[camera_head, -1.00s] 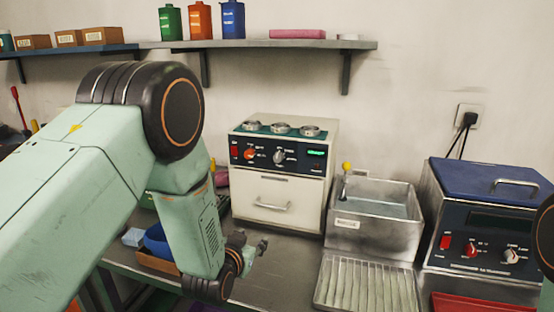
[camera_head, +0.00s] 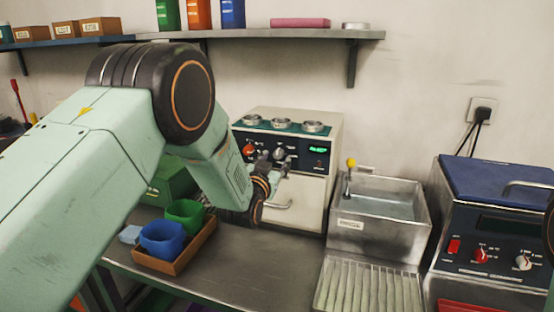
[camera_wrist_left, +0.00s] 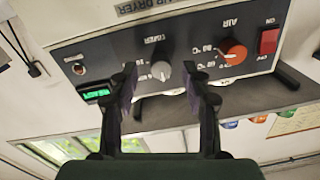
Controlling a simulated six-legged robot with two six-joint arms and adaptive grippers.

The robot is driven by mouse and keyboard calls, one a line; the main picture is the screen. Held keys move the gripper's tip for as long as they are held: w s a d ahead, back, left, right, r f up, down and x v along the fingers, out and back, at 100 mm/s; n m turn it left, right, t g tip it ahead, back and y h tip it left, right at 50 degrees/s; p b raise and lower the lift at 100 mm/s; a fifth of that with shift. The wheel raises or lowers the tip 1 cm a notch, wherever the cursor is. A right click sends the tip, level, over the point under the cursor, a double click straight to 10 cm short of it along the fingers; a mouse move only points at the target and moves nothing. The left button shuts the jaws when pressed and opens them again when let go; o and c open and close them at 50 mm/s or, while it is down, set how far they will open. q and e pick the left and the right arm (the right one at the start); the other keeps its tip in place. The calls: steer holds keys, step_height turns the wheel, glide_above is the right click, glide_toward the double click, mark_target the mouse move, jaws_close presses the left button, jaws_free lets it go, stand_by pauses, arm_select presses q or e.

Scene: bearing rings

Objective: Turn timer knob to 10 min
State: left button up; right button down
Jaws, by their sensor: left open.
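The grey timer knob (camera_head: 279,153) is on the dark front panel of the air dryer (camera_head: 330,140). It also shows in the wrist view, grey with a pale pointer (camera_wrist_left: 161,71), under the word TIMER; the picture there is upside down. My left gripper (camera_head: 274,164) is in front of the panel. In the wrist view its open fingers (camera_wrist_left: 162,84) stand on either side of the knob, with gaps, and do not appear to grip it. The fingers hide part of the dial marks, so I cannot read the exact setting. My right gripper is out of view.
The orange air knob (camera_wrist_left: 234,51) and red switch (camera_wrist_left: 269,41) sit beside the timer knob. A green display (camera_wrist_left: 97,93) is on the other side. The dryer's drawer handle (camera_head: 273,204) is below. A metal sink (camera_head: 375,240) stands to the right.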

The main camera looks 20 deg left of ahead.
arm_select(q)
steer(key=shift+w+a, duration=0.1)
steer(key=shift+w, duration=0.55)
steer(key=shift+w+r, duration=0.1)
steer(key=shift+r, duration=0.1)
steer(key=shift+w+f, duration=0.15)
steer(key=shift+w, duration=0.1)
steer(key=shift+s, duration=0.15)
jaws_close()
